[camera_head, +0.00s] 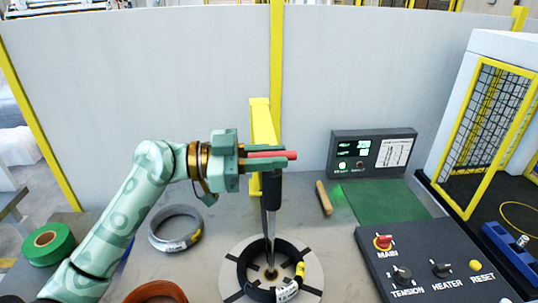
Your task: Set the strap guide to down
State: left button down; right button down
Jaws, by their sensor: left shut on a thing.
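My left gripper (262,157) is shut on a red bar (291,155), which sticks out to the right past the fingertips. The bar is level, in front of a yellow upright post (262,120). A dark coil (249,286) with a white label lies on the turntable. I take the red bar to be the strap guide's handle, but the gripper hides where it joins. My right gripper is not in view.
A control panel (440,262) with knobs stands front right, and a display box (372,150) behind it. A wooden-looking stick (323,198) and green mat (385,202) lie between. A grey coil (176,228), green roll (48,243) and copper coil (155,292) lie left. A yellow-framed cage (490,130) stands right.

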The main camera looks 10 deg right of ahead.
pick_arm(q)
jog(key=shift+f, duration=0.4)
jog(key=c, duration=1.4)
grip_release()
jog(key=shift+o, duration=0.2)
jog(key=a+b, duration=0.2)
jog(key=a, duration=1.4)
jog(key=shift+a, duration=0.15)
